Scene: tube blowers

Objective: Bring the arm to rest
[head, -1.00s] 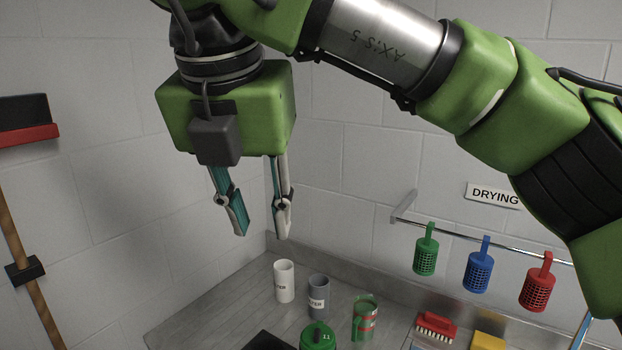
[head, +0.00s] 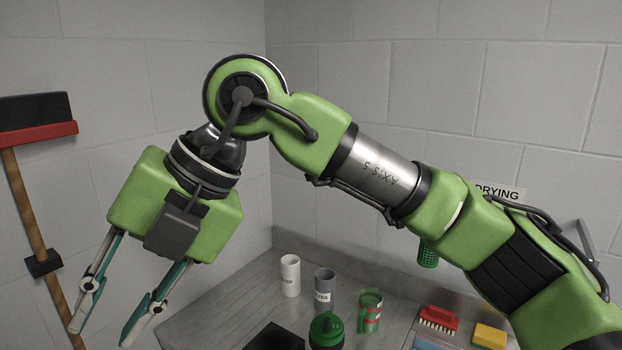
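My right gripper (head: 101,321) hangs tilted at the lower left of the head view, in front of the left wall. Its two fingers are spread apart with nothing between them. The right arm comes in from the lower right, bends at the wrist near the top middle and reaches down to the gripper. The arm hides most of the drying rail and much of what hangs from it. My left gripper does not show.
On the steel counter stand a white cup (head: 290,275), a grey cup (head: 324,290), a green mug (head: 369,311), a green-lidded bottle (head: 326,331), a red brush (head: 438,319) and a yellow sponge (head: 489,336). A green basket (head: 428,255) hangs behind the arm. A broom (head: 38,122) hangs on the left wall.

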